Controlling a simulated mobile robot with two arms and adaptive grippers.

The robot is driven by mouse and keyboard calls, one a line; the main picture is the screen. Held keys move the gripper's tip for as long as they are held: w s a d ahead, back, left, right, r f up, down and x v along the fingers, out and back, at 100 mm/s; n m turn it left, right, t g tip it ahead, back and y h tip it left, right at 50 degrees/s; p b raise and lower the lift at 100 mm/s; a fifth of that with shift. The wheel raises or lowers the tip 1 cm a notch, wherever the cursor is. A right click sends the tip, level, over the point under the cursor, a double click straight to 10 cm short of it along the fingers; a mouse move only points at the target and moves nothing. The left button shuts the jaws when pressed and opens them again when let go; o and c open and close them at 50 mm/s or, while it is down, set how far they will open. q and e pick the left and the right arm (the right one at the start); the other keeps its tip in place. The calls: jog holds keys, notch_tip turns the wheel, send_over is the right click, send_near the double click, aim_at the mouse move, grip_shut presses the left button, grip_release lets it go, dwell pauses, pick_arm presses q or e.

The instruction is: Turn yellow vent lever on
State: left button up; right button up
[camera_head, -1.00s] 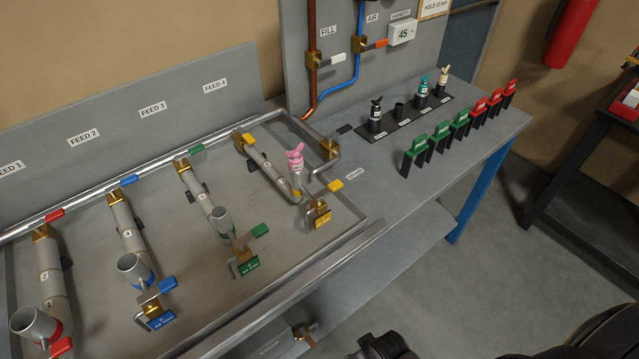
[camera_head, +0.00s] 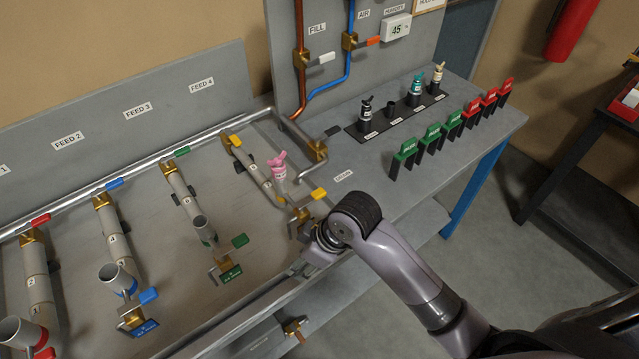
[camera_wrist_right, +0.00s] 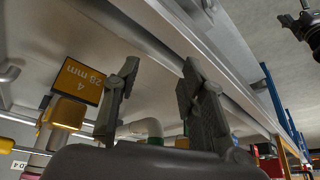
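A yellow lever (camera_head: 319,194) sits on the brass valve (camera_head: 301,218) at the front end of the fourth grey pipe. No vent label is readable. My right arm reaches in from the lower right to beside the front valve, and its gripper is mostly hidden in the head view. In the right wrist view my right gripper (camera_wrist_right: 157,98) is open, with nothing between its fingers. A yellow tag (camera_wrist_right: 82,82) reading "4 28 mm" is left of the fingers. My left gripper is not in view.
A pink bottle-like piece (camera_head: 279,167) stands on the pipe close to the front yellow lever. Pipes with green (camera_head: 240,240), blue (camera_head: 149,296) and red (camera_head: 42,338) levers lie to the left. Bottles on a black strip (camera_head: 405,116) and red and green tags stand further right.

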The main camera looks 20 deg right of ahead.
jog(key=w+a+r+n, duration=0.2)
jog(key=w+r+n, duration=0.2)
jog(key=r, duration=0.1)
notch_tip(320, 180, up, 20)
jog(key=r+n+g+h, duration=0.1)
jog(key=n+g+h, duration=0.25)
jog(key=n, duration=0.45)
send_over(319, 192)
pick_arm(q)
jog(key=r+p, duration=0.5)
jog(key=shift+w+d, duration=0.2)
pick_arm(e)
jog(key=shift+t+h, duration=0.35)
notch_tip(319, 192, down, 17)
jog(key=shift+r, duration=0.15)
jog(key=shift+c, duration=0.2)
grip_shut()
